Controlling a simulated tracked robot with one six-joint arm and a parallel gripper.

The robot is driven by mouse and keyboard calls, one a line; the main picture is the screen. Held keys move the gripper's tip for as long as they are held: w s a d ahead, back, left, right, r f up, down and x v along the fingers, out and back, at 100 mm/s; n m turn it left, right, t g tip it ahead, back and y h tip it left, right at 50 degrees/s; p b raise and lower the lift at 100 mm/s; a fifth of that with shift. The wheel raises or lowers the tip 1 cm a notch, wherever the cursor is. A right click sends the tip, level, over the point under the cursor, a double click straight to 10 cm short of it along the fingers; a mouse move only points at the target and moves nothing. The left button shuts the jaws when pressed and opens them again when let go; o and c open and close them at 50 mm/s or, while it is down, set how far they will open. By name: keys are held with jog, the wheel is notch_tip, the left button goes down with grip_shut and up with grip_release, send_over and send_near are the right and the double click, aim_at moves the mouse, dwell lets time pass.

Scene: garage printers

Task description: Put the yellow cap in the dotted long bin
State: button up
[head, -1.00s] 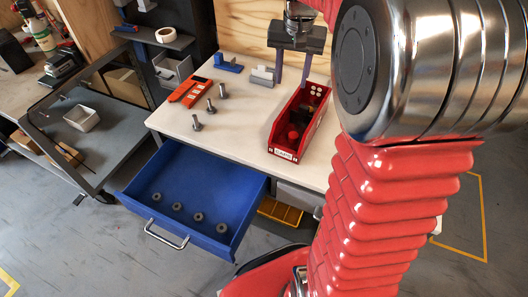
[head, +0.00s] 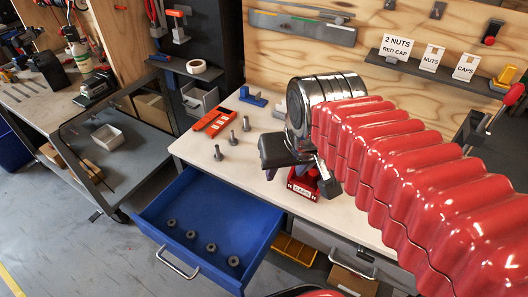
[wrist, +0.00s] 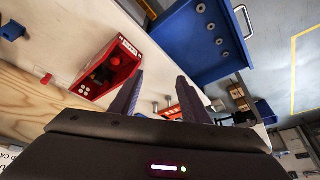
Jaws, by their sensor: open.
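The red long bin (head: 303,188) stands on the workbench, its label facing front, mostly hidden behind my gripper in the head view. In the wrist view the bin (wrist: 128,47) is at upper left, with a cluster of white dots at one end and dark and red pieces inside that are hard to tell apart. I cannot make out a yellow cap in any view. My gripper (wrist: 160,80) is open, with nothing seen between its fingers; the bin lies to the left of them.
An open blue drawer (head: 184,208) holding several grey nuts juts out in front. Several grey bolts (head: 233,139) and an orange-red tool (head: 214,122) are on the bench (head: 195,147). A yellow tray (head: 295,250) sits below. A wall shelf (head: 425,70) carries label cards.

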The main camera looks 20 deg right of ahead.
jog(key=shift+n+t, duration=0.4)
jog(key=shift+n, duration=0.3)
jog(key=s, duration=0.1)
jog(key=s+a+f, duration=0.2)
jog(key=s, duration=0.1)
dwell(1.7)
